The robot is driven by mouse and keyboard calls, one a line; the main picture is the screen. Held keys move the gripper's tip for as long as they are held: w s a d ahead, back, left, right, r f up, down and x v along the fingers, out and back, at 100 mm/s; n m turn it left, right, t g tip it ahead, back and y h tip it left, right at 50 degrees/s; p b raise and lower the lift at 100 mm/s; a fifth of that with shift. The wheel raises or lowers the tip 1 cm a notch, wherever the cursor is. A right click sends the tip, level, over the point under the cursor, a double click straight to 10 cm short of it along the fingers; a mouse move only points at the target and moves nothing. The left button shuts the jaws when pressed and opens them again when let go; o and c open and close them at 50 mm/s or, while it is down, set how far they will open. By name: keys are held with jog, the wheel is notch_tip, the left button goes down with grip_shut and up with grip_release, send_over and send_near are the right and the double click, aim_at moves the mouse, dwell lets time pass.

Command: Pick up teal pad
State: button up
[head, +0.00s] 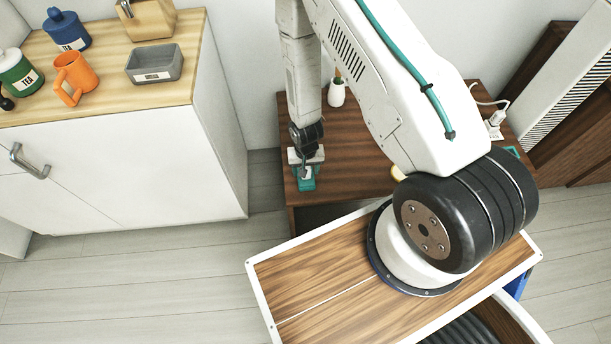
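My gripper (306,168) points down over the left end of the dark wooden low table (355,130). A small teal piece (307,184) shows right at its fingertips, near the table's front left corner. I cannot tell whether this is the teal pad or part of my gripper, nor whether the fingers are closed on anything. Another bit of teal (514,151) shows at the table's right end, mostly hidden behind my arm.
A white vase (336,93) stands near the table's back, right of my gripper. A white plug or adapter with a cable (495,122) is at the right.

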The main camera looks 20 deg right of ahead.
jog(key=shift+f, duration=0.1)
jog(key=shift+c, duration=0.3)
jog(key=c, duration=1.1)
jog(key=shift+r, duration=0.5)
notch_tip(320, 180, up, 3)
jog(key=shift+s+f, duration=0.1)
jog(key=s, duration=0.5)
jog(key=s+r, duration=0.1)
jog(key=s, duration=0.9)
jog(key=shift+s+r, duration=0.15)
jog(key=shift+s, duration=0.25)
